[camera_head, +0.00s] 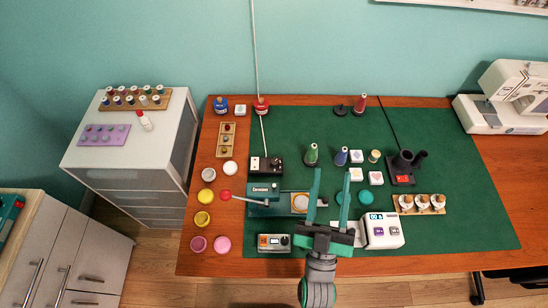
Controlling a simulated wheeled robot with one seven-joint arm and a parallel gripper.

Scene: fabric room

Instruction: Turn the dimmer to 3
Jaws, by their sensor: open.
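Two small control boxes could be the dimmer, and I cannot tell which. A grey box (267,242) with a small display and a dark round knob (285,240) sits at the mat's front left edge. A black box (259,165) with a pale panel and a dark knob sits farther back, below a white cord. Their markings are too small to read. My gripper (332,173) is open, its two green fingers pointing away over the mat. It is right of both boxes and apart from them, with nothing visible between its fingers.
A green press (263,191) with a red-tipped lever stands between the boxes. A white device with a display (384,231) is right of my gripper. Thread spools stand behind. Pots line the left table edge. The mat's right side (470,215) is clear.

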